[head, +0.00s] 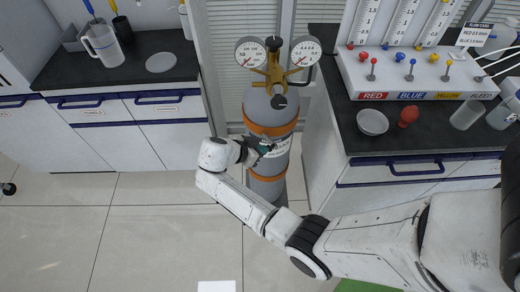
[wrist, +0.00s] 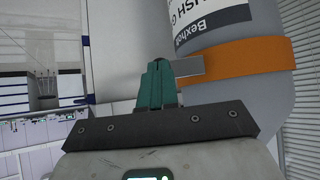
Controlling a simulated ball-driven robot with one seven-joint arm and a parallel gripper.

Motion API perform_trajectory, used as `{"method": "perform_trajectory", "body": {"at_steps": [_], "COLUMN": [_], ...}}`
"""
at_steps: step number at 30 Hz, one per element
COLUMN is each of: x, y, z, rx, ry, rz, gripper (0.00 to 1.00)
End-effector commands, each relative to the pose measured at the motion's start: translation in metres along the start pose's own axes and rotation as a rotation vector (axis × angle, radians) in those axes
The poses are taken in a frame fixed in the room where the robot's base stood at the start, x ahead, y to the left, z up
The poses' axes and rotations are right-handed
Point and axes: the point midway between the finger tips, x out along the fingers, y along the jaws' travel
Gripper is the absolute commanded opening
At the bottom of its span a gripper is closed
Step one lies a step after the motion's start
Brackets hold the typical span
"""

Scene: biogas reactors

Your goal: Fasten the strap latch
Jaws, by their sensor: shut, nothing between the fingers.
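A grey gas cylinder (head: 262,105) stands upright in the head view, with an upper orange strap (head: 272,128) and a lower orange strap (head: 268,178). In the wrist view, one orange strap (wrist: 240,61) runs below the white label (wrist: 212,18). A grey metal latch plate (wrist: 188,67) sits at that strap's left end. My gripper (head: 264,148) is at the cylinder's front left. Its teal fingers (wrist: 157,82) are shut and empty, just left of the latch plate and partly over its edge. I cannot tell whether they touch it.
Two pressure gauges (head: 250,52) with brass valves top the cylinder. A dark counter (head: 430,130) with a flow rack (head: 415,75) stands right. White drawers (head: 130,145) with a counter stand left. The tiled floor (head: 130,225) at front left is clear.

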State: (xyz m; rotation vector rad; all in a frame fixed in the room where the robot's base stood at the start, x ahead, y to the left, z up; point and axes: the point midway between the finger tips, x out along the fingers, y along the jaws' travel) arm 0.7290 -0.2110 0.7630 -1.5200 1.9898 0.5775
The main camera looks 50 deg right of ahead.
Motion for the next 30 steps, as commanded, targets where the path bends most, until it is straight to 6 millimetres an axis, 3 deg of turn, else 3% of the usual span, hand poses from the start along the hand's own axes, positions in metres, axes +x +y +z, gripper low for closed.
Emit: {"method": "perform_trajectory", "body": {"at_steps": [11,30], "x": [0.006,0.040], "y": [0.009,0.029], "z": [-0.006,-0.035], "rx": [-0.078,-0.446], "ry": [0.001,0.001], "rz": [-0.087,-0.504], "gripper": [0.00,0.00]}}
